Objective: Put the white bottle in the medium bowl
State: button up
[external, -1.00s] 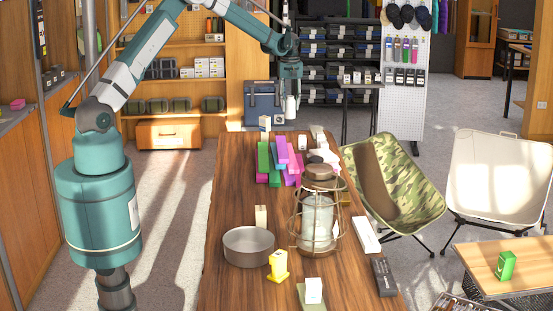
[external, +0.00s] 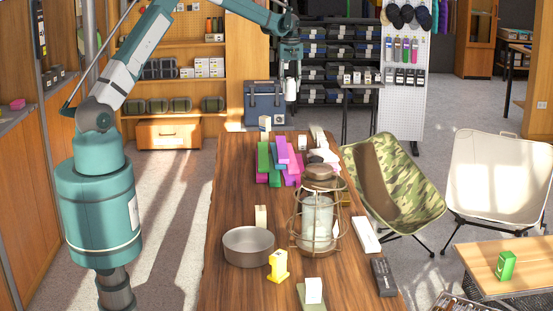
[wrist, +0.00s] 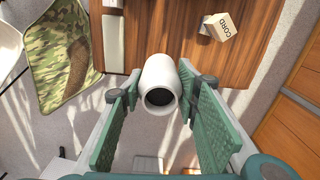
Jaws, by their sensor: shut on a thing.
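The white bottle (external: 291,91) is held in the air by my gripper (external: 291,76), above the far end of the table. In the wrist view, the bottle (wrist: 162,72) sits between the two green finger pads of my gripper (wrist: 160,100), with its dark round opening facing the camera. My gripper is shut on it. A grey metal bowl (external: 248,260) stands on the near left part of the table, well away from the bottle. It is the only bowl I can make out, and it looks empty.
On the wooden table (external: 230,190), a caged lantern (external: 316,222) stands right of the bowl. A cream block (external: 261,215) is behind the bowl and a yellow item (external: 278,266) in front. Pink, purple and green blocks (external: 278,163) lie farther back. A camouflage chair (external: 405,180) is at right.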

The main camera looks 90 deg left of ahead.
aim_at(290, 78)
notch_tip(290, 78, up, 3)
jog(key=shift+r, duration=0.15)
jog(key=w+d+m, duration=0.1)
jog(key=w+d, duration=0.3)
jog(key=d, duration=0.5)
jog(key=w+d+r+m, duration=0.1)
jog(key=w+d+m, duration=0.15)
jog(key=d, duration=0.75)
jog(key=w+d, duration=0.4)
jog(key=d, duration=0.5)
jog(key=d+r+m+b, duration=0.15)
jog(key=d+m, duration=0.35)
jog(key=d, duration=2.8)
jog(key=s+d+m, duration=0.2)
jog(key=s+d, duration=0.4)
jog(key=d, duration=0.6)
jog(key=s+d+m, duration=0.2)
jog(key=s+d, duration=0.4)
jog(key=d, duration=0.7)
jog(key=s+d+f+m+b, duration=0.25)
jog(key=s+d+m, duration=0.25)
jog(key=s+d, duration=1.25)
notch_tip(290, 78, down, 11)
jog(key=a, duration=0.1)
jog(key=shift+s+a+f+p, duration=0.2)
jog(key=shift+s+p, duration=0.25)
